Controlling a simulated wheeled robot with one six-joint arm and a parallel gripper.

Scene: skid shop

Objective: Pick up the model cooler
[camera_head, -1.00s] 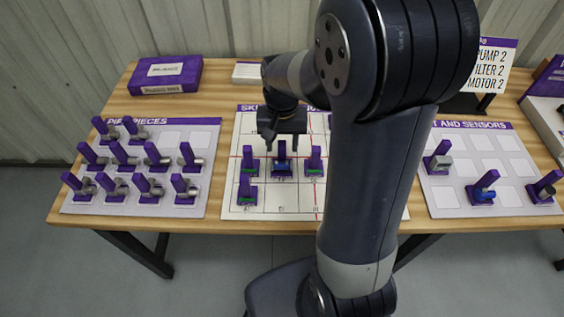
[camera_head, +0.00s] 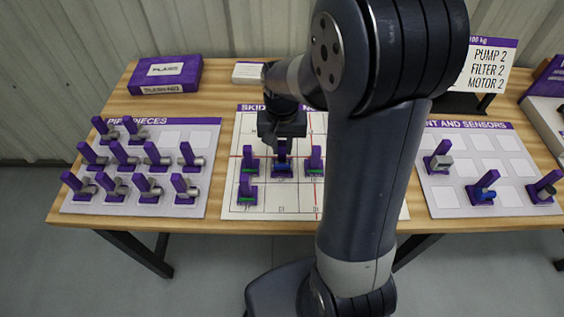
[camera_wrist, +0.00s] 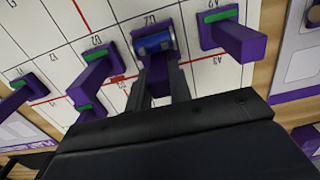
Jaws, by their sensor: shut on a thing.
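The model cooler (camera_head: 282,169), a purple base and upright handle with a blue cylinder, stands on the middle gridded board. The cylinder shows clearly in the wrist view (camera_wrist: 154,42). No label on it is readable, so I take it as the cooler by my grip. My gripper (camera_head: 282,150) is right above it, pointing down. In the wrist view my gripper (camera_wrist: 159,84) has its two fingers on either side of the purple handle, shut on it. The piece still appears to sit on the board. My wrist hides the handle's top in the head view.
Purple-handled pieces with green parts stand close by on the gridded board (camera_head: 233,203), left (camera_head: 248,162) and right (camera_head: 314,163). A board of pipe pieces (camera_head: 79,205) is left; an equipment board (camera_head: 438,198) with several pieces is right. A sign (camera_head: 489,68) stands behind.

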